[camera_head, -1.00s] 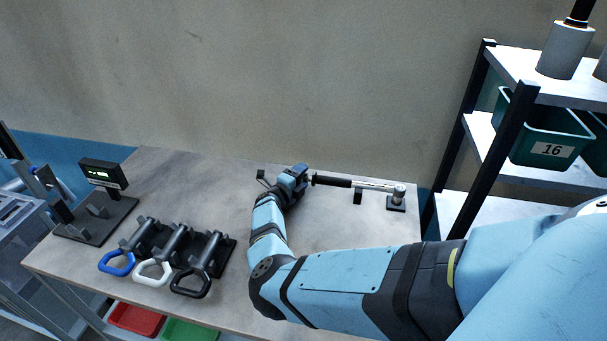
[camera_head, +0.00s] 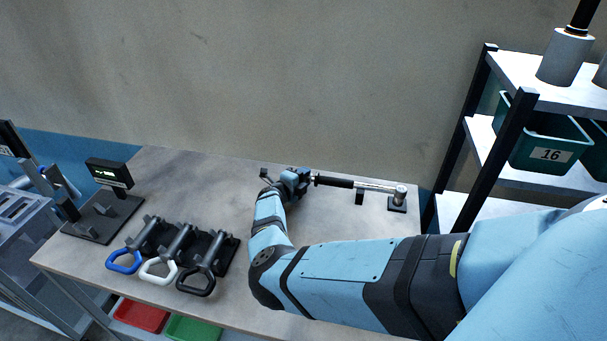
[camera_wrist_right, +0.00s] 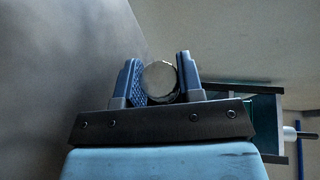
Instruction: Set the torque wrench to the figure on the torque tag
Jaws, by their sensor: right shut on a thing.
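The torque wrench (camera_head: 370,186) lies lengthwise near the back edge of the table, with a dark grip at its left and a bright metal shaft running right to a head on a small black stand. My right gripper (camera_head: 305,179) is at the wrench's left end. In the right wrist view, the fingers (camera_wrist_right: 160,80) are shut on a round, pale metal end (camera_wrist_right: 160,82) of the wrench. The scale on the wrench is too small to read. I cannot make out a torque tag. My left gripper is not in view.
A black display (camera_head: 109,173) with small green figures stands at the table's left. In front are tools with blue (camera_head: 123,262), white (camera_head: 158,271) and black (camera_head: 196,283) loop handles. A shelf rack (camera_head: 507,140) with a green bin (camera_head: 550,145) marked 16 stands right.

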